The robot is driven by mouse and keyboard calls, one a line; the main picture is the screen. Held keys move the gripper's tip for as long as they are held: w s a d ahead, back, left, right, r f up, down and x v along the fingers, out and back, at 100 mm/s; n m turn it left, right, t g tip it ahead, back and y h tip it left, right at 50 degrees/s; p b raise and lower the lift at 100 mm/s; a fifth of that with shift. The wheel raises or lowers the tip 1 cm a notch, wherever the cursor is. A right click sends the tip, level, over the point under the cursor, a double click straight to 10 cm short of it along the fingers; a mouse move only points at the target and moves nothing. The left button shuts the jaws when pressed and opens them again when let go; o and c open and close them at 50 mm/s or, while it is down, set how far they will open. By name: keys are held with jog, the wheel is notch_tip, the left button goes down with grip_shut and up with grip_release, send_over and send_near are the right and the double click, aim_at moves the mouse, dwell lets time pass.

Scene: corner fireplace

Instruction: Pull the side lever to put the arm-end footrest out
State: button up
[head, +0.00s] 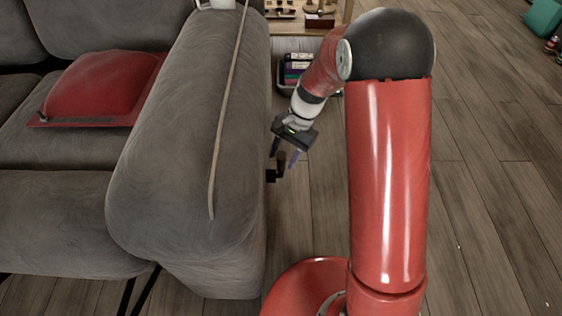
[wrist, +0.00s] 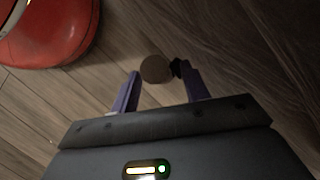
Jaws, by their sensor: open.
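The side lever (head: 281,160) is a small dark brown piece on a black mount, low on the right side of the grey sofa arm (head: 190,130). In the wrist view its round brown end (wrist: 156,69) shows between the finger tips, with a black part at its right. My gripper (head: 284,154) is open at the lever, its purple fingers pointing down. In the wrist view my gripper (wrist: 158,78) has a finger on each side of the round end. I cannot tell whether either finger touches it. The sofa seat (head: 60,215) at the arm's end is at the left.
A thin tan cord or stick (head: 228,95) lies along the sofa arm. A red cushion (head: 105,85) lies on the sofa. A wooden shelf (head: 335,18) stands behind the gripper, with a bin of books (head: 296,72) below.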

aim_at(281, 166)
jog(key=shift+x, duration=1.2)
grip_shut()
